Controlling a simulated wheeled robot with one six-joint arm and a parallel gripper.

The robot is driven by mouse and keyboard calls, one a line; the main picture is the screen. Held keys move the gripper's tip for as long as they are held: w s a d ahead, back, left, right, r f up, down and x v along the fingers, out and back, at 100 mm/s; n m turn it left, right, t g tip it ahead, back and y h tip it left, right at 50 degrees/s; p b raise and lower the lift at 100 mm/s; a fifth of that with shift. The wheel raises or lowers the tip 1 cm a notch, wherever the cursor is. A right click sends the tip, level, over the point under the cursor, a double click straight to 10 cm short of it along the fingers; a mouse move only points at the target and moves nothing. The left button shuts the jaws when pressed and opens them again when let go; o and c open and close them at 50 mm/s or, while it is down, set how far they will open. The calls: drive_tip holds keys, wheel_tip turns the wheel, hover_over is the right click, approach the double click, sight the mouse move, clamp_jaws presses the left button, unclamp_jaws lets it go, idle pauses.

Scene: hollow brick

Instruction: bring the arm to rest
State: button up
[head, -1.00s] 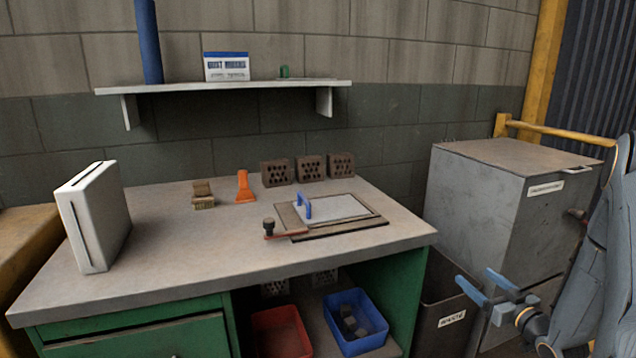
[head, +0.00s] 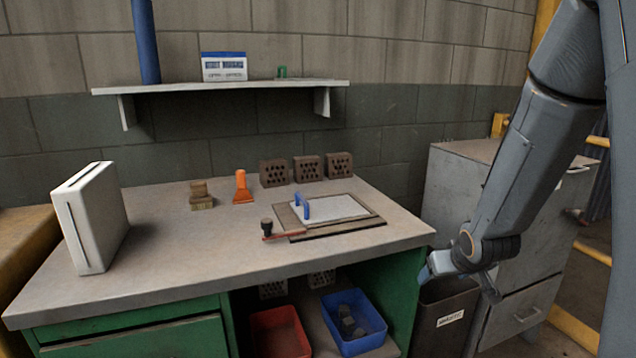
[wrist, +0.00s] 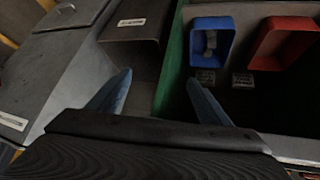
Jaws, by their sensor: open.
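My arm (head: 535,140) hangs down at the right side of the head view, in front of the grey cabinet. Its wrist end is beside the right end of the bench, above the waste bin. The gripper is open and empty, facing the bin and the space under the bench.
The bench (head: 190,255) carries a white case (head: 92,218), several hollow bricks (head: 306,169), an orange tool (head: 242,187) and a board with a blue-handled trowel (head: 303,206). A waste bin (head: 440,325), a blue crate (head: 355,338) and a red crate (head: 280,335) stand low.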

drive_tip(key=s+a+r+g, duration=0.25)
drive_tip(key=s+a, duration=0.35)
drive_tip(key=s, duration=0.3)
drive_tip(key=s+a+r+g, duration=0.1)
drive_tip(key=s+a+g, duration=0.2)
drive_tip(key=s+a, duration=0.5)
drive_tip(key=s+a+f+n+g+y+b, duration=0.1)
drive_tip(key=s+a+f+b, duration=0.15)
drive_tip(key=s+b, duration=0.2)
drive_tip(key=s+a+f+n+g+b, duration=0.1)
drive_tip(key=s+a+b, duration=0.3)
drive_tip(key=b, duration=0.2)
drive_tip(key=d+r+m+p, duration=0.2)
drive_tip(key=d+r+p, duration=0.7)
drive_tip(key=p, duration=0.8)
drive_tip(key=shift+s+r+m+p, duration=0.2)
drive_tip(key=shift+m+p, duration=0.1)
drive_tip(key=shift+m, duration=0.1)
